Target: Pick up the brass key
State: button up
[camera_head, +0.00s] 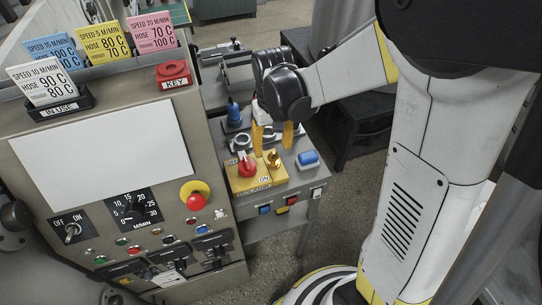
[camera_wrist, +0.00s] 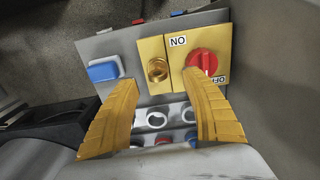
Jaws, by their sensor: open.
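A brass piece (camera_head: 273,158), which looks like the brass key, stands on the yellow isolator box (camera_head: 245,184), right of the red switch. In the wrist view the brass piece (camera_wrist: 157,70) shows as a round ring-like shape on the yellow plate, beside the ON label. Its exact shape is hard to tell. My gripper (camera_head: 272,139) is open and empty, its yellow fingers pointing down just behind the box. In the wrist view the gripper's fingertips (camera_wrist: 160,78) lie either side of the brass piece in the picture, apart from it.
A red rotary switch (camera_head: 246,166) sits close to the brass piece, and a blue button (camera_head: 307,159) lies to its right. A red KEY holder (camera_head: 172,74) stands on the large control panel at left. Metal rings (camera_wrist: 156,119) sit behind the isolator box.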

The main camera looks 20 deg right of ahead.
aim_at(273, 153)
jog(key=f+b, duration=0.1)
jog(key=f, duration=0.1)
jog(key=f+b, duration=0.1)
jog(key=f, duration=0.2)
jog(key=shift+w+d+f+b, duration=0.25)
jog(key=shift+w+f+b, duration=0.05)
jog(key=shift+f+b, duration=0.1)
jog(key=shift+r, duration=0.15)
grip_shut()
